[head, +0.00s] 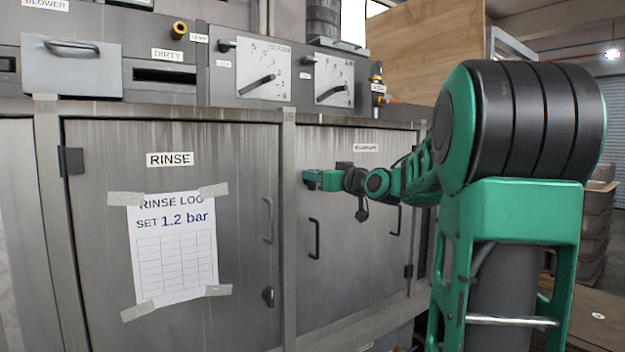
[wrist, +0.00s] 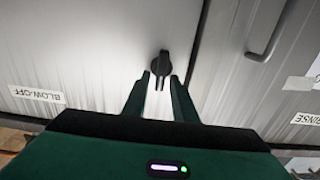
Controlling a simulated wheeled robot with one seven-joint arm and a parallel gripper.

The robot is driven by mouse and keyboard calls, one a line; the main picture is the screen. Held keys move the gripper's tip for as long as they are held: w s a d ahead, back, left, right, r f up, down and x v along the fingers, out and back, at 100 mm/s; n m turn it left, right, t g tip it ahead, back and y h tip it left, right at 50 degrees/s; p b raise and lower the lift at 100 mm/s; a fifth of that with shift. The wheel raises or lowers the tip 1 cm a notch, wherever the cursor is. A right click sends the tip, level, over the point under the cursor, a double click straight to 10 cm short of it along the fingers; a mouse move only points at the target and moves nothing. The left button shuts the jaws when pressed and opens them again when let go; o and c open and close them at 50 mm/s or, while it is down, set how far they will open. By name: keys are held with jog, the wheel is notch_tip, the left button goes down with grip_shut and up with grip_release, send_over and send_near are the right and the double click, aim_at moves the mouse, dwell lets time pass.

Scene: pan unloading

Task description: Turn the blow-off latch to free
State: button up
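The blow-off latch is a small dark turn-knob (wrist: 161,64) on the grey blow-off door (head: 345,270). In the wrist view its lever points down the picture, toward my gripper's palm. My gripper (wrist: 160,80) is open, with one finger on either side of the lever. Narrow gaps seem to show between lever and fingers; contact cannot be made out. In the head view my gripper (head: 308,180) is at the upper left of the blow-off door, and I cannot make out the latch there. The BLOW-OFF label (wrist: 37,95) appears upside down in the wrist view.
The rinse door (head: 90,250) is shut on the left, with its own handle (head: 268,220), dark latch (head: 268,296) and taped log sheet (head: 172,245). A bar handle (head: 314,238) stands out from the blow-off door below my gripper. Dials (head: 262,68) sit above the doors.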

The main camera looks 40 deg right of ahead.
dwell(0.3)
jog(key=shift+d+f+m, duration=0.3)
jog(key=shift+m, duration=2.65)
jog(key=shift+d+f+m, duration=0.3)
jog(key=shift+f+m, duration=0.05)
jog(key=shift+m, duration=2.65)
jog(key=shift+d+f+m, duration=0.3)
jog(key=shift+m, duration=2.65)
jog(key=shift+f, duration=0.1)
jog(key=o, duration=0.7)
